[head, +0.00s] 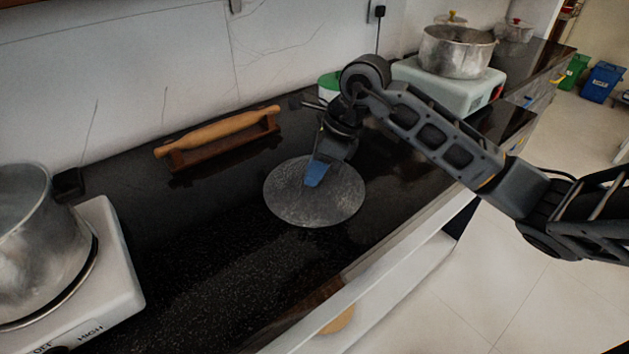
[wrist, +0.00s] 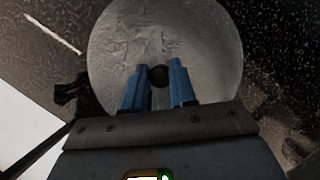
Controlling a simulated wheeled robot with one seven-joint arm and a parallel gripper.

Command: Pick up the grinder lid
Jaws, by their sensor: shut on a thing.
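The grinder lid (head: 308,207) is a round grey metal disc with a scuffed surface, over the black countertop in the middle of the head view. My gripper (head: 315,182) points down at its centre, with blue fingertips. In the wrist view the lid (wrist: 165,30) fills the upper middle, and its small dark knob (wrist: 158,75) shows between the two blue fingers of my gripper (wrist: 157,70). The fingers are shut on the knob. I cannot tell whether the lid rests on the counter or hangs slightly above it.
A wooden rolling pin (head: 217,131) lies on its stand behind the lid. A large metal pot (head: 25,245) sits on a white stove at left. Another pot (head: 457,52) sits on a stove at back right. Bare countertop (head: 215,260) lies left of the lid.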

